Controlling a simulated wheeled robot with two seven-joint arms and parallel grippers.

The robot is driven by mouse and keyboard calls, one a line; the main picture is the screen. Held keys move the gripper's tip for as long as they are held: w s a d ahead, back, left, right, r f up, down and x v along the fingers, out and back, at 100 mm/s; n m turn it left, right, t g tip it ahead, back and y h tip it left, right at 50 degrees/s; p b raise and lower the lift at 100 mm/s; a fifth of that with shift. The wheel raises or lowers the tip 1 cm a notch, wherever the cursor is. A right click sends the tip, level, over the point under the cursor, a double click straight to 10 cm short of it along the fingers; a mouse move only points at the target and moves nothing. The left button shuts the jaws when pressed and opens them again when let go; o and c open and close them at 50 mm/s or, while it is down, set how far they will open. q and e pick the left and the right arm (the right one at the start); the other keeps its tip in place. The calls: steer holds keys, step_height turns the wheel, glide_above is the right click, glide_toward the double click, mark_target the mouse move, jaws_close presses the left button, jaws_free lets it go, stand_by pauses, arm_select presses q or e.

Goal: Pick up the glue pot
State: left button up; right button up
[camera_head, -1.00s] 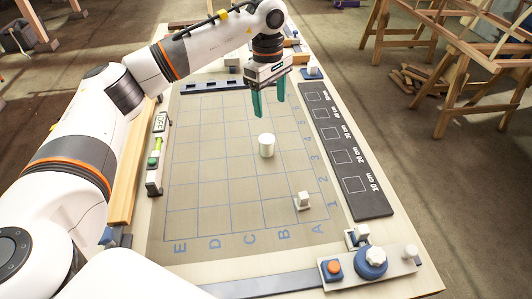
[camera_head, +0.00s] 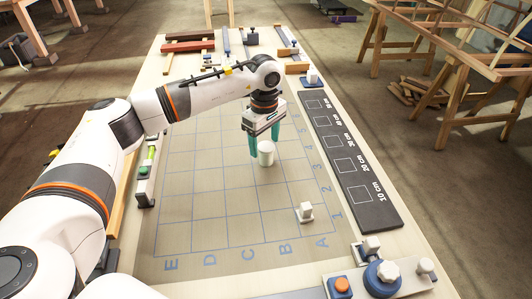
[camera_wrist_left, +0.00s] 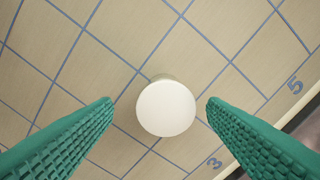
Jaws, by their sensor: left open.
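A white cylindrical pot, which I take for the glue pot (camera_head: 266,154), stands upright on the gridded mat (camera_head: 200,205). In the left wrist view its round white top (camera_wrist_left: 166,108) lies between the two green fingertips, with a gap on each side. My left gripper (camera_head: 262,142) is open and points down at the pot, just behind or above it in the head view. In the wrist view the open left gripper (camera_wrist_left: 161,102) holds nothing. I do not see my right gripper.
A small white block on a base (camera_head: 304,211) stands on the mat nearer the front. A black strip with centimetre marks (camera_head: 348,160) lies along the right. A level-like tool (camera_head: 147,170) lies at the left edge. Wooden pieces (camera_head: 190,45) lie at the far end.

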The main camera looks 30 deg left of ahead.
mark_target(266, 146)
arm_select(q)
steer(key=f, duration=0.4)
steer(key=shift+w, duration=0.25)
steer(key=c, duration=1.1)
steer(key=shift+o, duration=0.2)
